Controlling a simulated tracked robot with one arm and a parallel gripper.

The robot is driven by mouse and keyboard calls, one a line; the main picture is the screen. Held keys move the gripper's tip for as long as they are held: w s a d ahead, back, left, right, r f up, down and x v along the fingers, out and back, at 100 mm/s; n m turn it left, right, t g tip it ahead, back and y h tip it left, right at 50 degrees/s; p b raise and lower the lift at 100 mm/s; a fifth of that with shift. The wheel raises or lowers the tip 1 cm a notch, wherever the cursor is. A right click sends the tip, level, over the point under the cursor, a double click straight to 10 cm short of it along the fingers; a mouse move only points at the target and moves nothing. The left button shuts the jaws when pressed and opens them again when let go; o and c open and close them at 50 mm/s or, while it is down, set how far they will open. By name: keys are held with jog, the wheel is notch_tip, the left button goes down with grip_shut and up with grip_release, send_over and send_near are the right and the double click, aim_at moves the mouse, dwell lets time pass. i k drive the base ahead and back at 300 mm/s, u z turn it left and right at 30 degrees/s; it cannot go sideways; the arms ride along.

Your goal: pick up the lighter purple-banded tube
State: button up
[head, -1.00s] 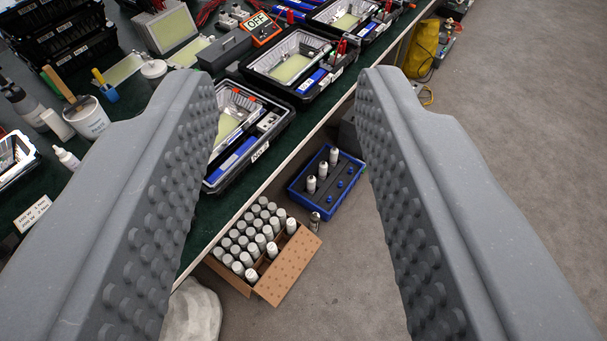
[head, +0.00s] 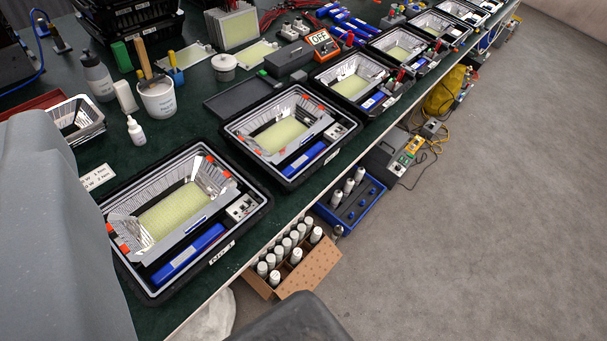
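I cannot make out a purple band on any tube. Several white, tube-like cylinders (head: 274,278) stand in a cardboard box (head: 317,268) on the floor beside the bench. More white cylinders (head: 348,187) stand in a blue tray (head: 374,205) just behind it. They are too small to tell bands or shades apart. My gripper (head: 170,215) is in the near foreground, one grey finger at the left and part of the other at bottom centre. The fingers are wide apart with nothing seen between them, and they are well short of the cylinders.
A green bench (head: 60,295) holds a row of black floodlight housings (head: 262,205) along its edge. A white tub with tools (head: 158,98), a small white bottle (head: 136,130) and a meter (head: 321,43) stand behind. Grey boxes and cables lie by the bench; the floor (head: 480,230) at right is clear.

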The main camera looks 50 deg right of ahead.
aim_at(349, 184)
jog(key=u, duration=1.9)
jog(key=k, duration=2.25)
jog(key=z, duration=2.1)
jog(key=i, duration=1)
jog(key=z, duration=0.05)
